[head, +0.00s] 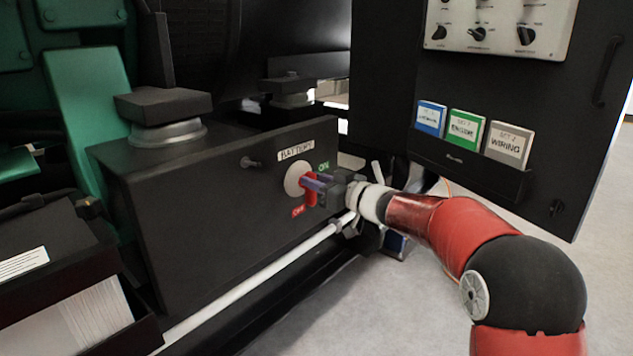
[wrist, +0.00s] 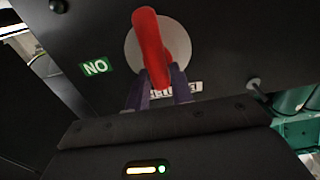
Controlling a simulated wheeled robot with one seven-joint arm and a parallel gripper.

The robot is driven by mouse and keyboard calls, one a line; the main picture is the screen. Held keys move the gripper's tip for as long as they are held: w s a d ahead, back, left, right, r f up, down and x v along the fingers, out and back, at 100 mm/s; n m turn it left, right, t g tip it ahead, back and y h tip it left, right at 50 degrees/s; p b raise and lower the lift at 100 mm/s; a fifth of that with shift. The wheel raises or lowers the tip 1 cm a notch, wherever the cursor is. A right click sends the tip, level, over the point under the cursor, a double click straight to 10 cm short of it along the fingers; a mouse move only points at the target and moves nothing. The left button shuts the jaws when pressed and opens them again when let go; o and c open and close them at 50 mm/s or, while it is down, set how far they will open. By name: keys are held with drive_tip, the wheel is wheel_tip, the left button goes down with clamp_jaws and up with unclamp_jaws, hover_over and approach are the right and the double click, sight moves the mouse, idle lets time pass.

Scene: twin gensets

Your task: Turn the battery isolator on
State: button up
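The battery isolator is a pale round plate (head: 292,180) with a red handle (head: 310,192) on the front of a black box. The handle stands roughly upright, tilted slightly. My gripper (head: 314,183) is at the handle. In the wrist view, which is upside down, its purple fingers (wrist: 159,88) lie on either side of the end of the red handle (wrist: 150,40), with no clear gap. The finger contact is partly hidden. The ON label (wrist: 95,67) shows there too.
A white BATTERY label (head: 296,150) is above the isolator, with a small knob (head: 250,163) to the left. A pale pipe (head: 265,280) runs below the box. A black panel (head: 400,120) with binders stands on the right. The grey floor (head: 400,310) is open in front.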

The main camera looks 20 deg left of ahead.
clamp_jaws()
drive_tip(key=n+b, duration=0.1)
drive_tip(key=n, duration=0.5)
drive_tip(key=f+n+b, duration=0.1)
drive_tip(key=n+b, duration=0.1)
drive_tip(key=n, duration=0.3)
drive_tip(key=s+n+b, duration=0.1)
drive_tip(key=n, duration=0.5)
drive_tip(key=shift+s+a+f+n+b, duration=0.1)
drive_tip(key=shift+a+f+n+b, duration=0.15)
drive_tip(key=shift+n+b, duration=0.1)
idle(0.5)
drive_tip(key=shift+o, duration=2.4)
unclamp_jaws()
